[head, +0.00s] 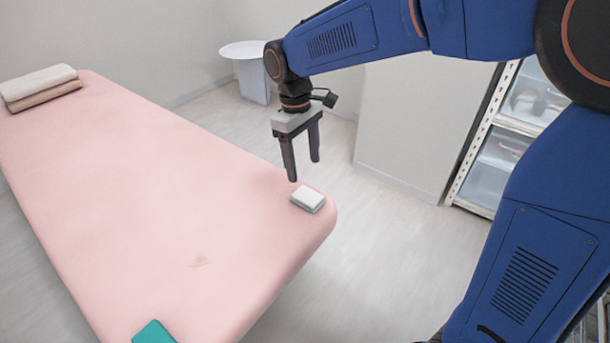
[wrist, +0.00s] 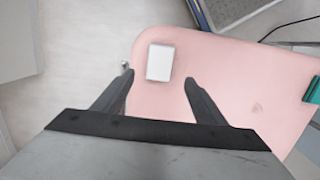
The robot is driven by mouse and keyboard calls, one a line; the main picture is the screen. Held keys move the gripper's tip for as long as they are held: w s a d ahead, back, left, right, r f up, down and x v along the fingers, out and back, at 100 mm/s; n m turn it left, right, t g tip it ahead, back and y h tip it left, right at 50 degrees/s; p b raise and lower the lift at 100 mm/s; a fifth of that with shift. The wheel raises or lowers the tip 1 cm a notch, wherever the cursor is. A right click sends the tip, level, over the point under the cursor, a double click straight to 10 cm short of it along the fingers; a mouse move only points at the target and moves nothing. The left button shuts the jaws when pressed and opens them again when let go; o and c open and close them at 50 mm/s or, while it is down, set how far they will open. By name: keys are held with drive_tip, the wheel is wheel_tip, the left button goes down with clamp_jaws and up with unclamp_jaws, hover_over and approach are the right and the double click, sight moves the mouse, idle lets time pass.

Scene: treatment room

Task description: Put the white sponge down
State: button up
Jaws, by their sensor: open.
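The white sponge (head: 308,199) lies flat on the pink treatment bed (head: 170,190), close to its rounded near right corner. It also shows in the wrist view (wrist: 160,62), beyond the fingertips and between their lines. My gripper (head: 304,170) is open and empty, with its fingers pointing down. It is above and a little behind the sponge in the head view, apart from it. In the wrist view my gripper's two fingers (wrist: 160,78) are spread wide, with nothing between them.
A teal block (head: 153,332) lies on the bed's near edge. Folded towels (head: 40,86) lie at the far left end. A small round side table (head: 247,50) stands behind. A shelf with clear bins (head: 500,150) stands at the right. The bed's middle is clear except for a faint mark.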

drive_tip(key=shift+r, duration=0.75)
drive_tip(key=s+d+r+m+t+y, duration=0.15)
drive_tip(key=s+d, duration=0.25)
drive_tip(key=d, duration=0.5)
drive_tip(key=s+d+r+m+t, duration=0.1)
drive_tip(key=s+d+r+m, duration=0.25)
drive_tip(key=d, duration=0.45)
drive_tip(key=s+d+f+m+t, duration=0.1)
drive_tip(key=s+d+f+m, duration=0.1)
drive_tip(key=s+d, duration=0.3)
drive_tip(key=s+d+f+m+t, duration=0.2)
drive_tip(key=s+d, duration=0.4)
drive_tip(key=s, duration=0.3)
drive_tip(key=shift+f+m, duration=0.35)
drive_tip(key=shift+m, duration=0.35)
drive_tip(key=shift+o, duration=0.5)
drive_tip(key=shift+d, duration=0.1)
